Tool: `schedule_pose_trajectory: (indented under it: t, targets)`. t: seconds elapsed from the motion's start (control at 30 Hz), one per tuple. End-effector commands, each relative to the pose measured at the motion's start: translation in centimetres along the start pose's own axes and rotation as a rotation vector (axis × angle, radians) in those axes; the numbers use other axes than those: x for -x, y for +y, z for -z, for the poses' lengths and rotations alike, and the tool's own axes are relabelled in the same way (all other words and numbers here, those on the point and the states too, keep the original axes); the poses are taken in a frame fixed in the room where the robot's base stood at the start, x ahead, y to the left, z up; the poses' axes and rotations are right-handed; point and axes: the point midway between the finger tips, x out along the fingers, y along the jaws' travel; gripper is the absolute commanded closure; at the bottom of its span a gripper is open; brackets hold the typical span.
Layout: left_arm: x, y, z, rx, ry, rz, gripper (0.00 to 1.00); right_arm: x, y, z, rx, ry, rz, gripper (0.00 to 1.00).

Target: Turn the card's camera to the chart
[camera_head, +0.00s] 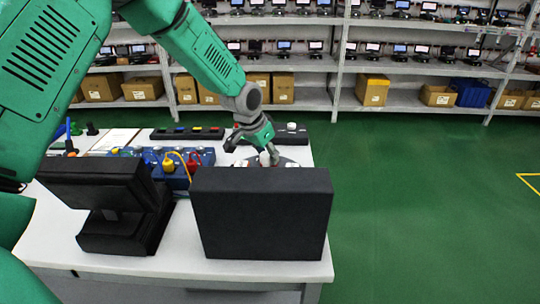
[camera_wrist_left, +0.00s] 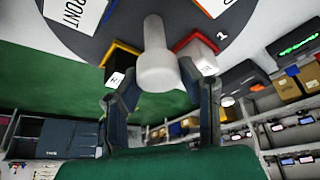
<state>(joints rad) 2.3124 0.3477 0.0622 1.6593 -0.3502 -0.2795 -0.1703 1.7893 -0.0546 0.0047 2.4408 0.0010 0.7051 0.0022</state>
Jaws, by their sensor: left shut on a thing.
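My left gripper (camera_head: 262,150) reaches down over the far right of the white table. In the left wrist view its fingers (camera_wrist_left: 158,82) are on either side of a pale grey knob (camera_wrist_left: 154,45), and it is shut on it. The knob stands at the middle of a dark grey round plate (camera_wrist_left: 118,28). White labels (camera_wrist_left: 78,10) with black letters and small blocks (camera_wrist_left: 199,52) with red and yellow edges sit on the plate. In the head view the black box hides most of the plate. I cannot tell which piece is the card's camera or the chart. My right gripper is not in view.
A black box (camera_head: 262,215) stands at the table's (camera_head: 180,245) front right. A black stand (camera_head: 115,205) is left of it. Blue units (camera_head: 178,165) with yellow and red plugs lie behind. Shelves with cartons (camera_head: 372,90) line the back. Green floor is clear at right.

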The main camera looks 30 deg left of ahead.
Motion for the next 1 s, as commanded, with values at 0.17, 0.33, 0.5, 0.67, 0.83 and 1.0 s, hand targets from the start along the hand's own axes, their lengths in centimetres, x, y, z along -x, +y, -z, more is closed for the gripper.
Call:
schedule_pose_trajectory:
  t: [0.17, 0.33, 0.5, 0.67, 0.83, 1.0]
  targets:
    - [-0.3, -0.1, -1.1, 0.003, -0.027, -0.002, 1.0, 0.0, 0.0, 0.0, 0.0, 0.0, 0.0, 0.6]
    - [-0.2, -0.1, -0.8, 0.002, -0.021, -0.002, 0.47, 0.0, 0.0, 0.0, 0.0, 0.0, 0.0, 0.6]
    - [-0.3, 0.0, -0.4, 0.001, -0.017, -0.002, 0.47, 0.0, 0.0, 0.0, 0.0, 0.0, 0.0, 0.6]
    - [0.6, 0.0, -0.2, 0.001, -0.014, -0.001, 0.47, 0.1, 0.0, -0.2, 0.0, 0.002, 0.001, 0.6]
    - [3.7, -0.1, -0.2, 0.002, -0.01, -0.001, 0.47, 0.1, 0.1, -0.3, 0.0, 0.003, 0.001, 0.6]
    - [7.4, -0.3, -0.3, 0.003, -0.01, -0.002, 0.47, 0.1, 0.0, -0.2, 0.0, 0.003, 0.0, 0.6]
